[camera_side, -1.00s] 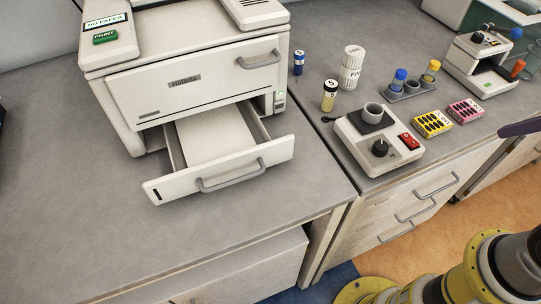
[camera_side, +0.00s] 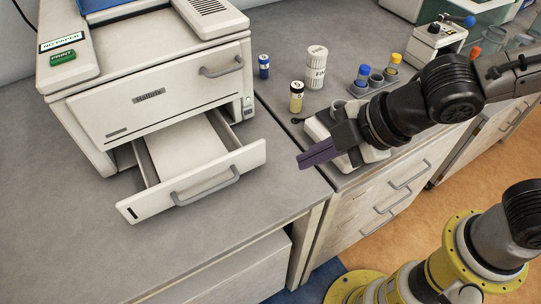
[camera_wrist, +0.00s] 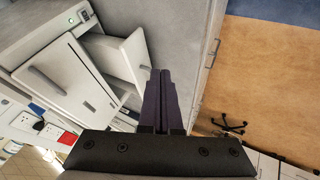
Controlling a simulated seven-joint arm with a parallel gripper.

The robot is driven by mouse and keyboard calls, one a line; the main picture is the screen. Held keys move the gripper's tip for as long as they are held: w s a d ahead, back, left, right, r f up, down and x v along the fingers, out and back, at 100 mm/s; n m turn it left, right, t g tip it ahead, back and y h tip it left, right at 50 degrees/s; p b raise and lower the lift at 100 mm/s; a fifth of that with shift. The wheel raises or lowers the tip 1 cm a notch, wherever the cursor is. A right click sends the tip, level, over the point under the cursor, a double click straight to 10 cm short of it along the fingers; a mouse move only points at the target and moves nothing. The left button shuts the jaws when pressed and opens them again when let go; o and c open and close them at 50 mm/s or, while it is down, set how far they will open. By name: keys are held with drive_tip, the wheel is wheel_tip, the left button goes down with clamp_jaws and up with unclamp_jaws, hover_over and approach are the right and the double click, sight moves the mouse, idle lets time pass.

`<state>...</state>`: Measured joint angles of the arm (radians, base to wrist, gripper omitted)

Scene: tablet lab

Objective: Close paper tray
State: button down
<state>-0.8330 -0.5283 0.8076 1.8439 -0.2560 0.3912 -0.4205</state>
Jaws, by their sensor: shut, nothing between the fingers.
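The paper tray (camera_side: 192,182) is pulled out of the white printer (camera_side: 150,101), with white paper lying in it. Its front panel with a grey handle faces the front of the bench. In the wrist view the open tray (camera_wrist: 126,58) shows to the left of my fingers. My gripper (camera_side: 302,161) is shut and empty, its dark purple fingers pointing left toward the tray. It is to the right of the tray front and apart from it in the side view. In the wrist view the fingers (camera_wrist: 160,74) lie side by side.
A stirrer device (camera_side: 318,127) sits partly hidden behind my gripper. Several vials and a white bottle (camera_side: 316,67) stand behind it. The grey bench (camera_side: 60,200) is clear left of and in front of the tray.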

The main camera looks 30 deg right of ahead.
sight(224, 126)
drive_tip(key=x, duration=1)
drive_tip(key=shift+w+f, duration=0.1)
drive_tip(key=shift+w, duration=1.85)
drive_tip(key=shift+w, duration=0.1)
drive_tip(key=w, duration=1.3)
drive_tip(key=shift+w, duration=0.1)
